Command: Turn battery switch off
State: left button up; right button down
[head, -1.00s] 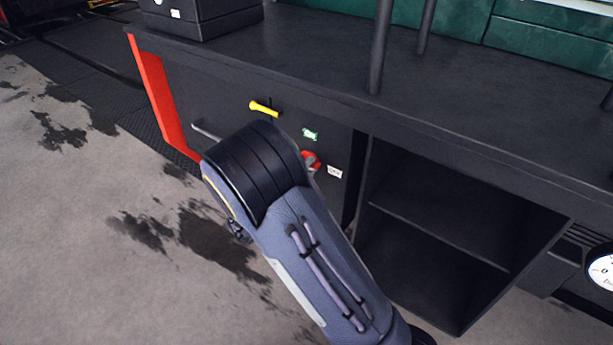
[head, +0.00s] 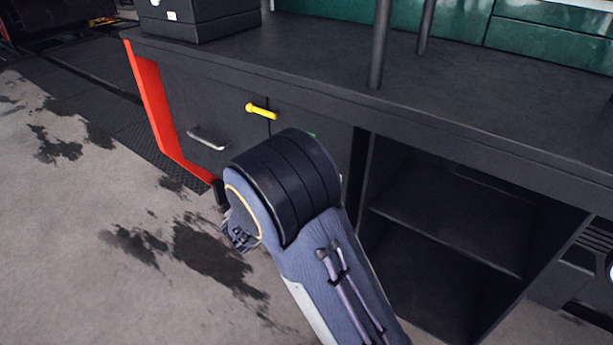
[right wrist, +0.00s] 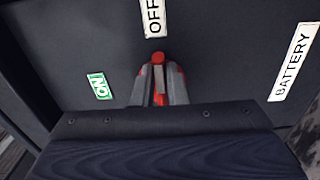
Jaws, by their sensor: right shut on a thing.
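The red battery switch (right wrist: 158,59) shows in the right wrist view on a dark panel, its tip just below the white OFF label (right wrist: 153,18). A green ON label (right wrist: 98,86) is to the left and a white BATTERY label (right wrist: 293,62) to the right. My right gripper (right wrist: 160,88) is shut on the switch, with red showing between its grey fingers. The switch's base is hidden by the gripper. In the head view my right forearm hides the switch and the gripper. My left gripper is not in view.
The dark cabinet (head: 420,135) has a yellow handle (head: 261,111), a grey handle (head: 207,138) and a red side edge (head: 158,110). An open shelf (head: 445,225) is to the right. A black box (head: 200,20) stands on top. The stained floor at left is clear.

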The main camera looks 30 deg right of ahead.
jog(key=shift+f, duration=0.1)
jog(key=c, duration=1.5)
grip_release()
jog(key=shift+o, duration=0.2)
jog(key=shift+a, duration=0.15)
jog(key=p+v, duration=0.1)
jog(key=v, duration=0.6)
jog(key=shift+s+a+p, duration=0.15)
jog(key=shift+a+p, duration=0.1)
jog(key=shift+p, duration=0.15)
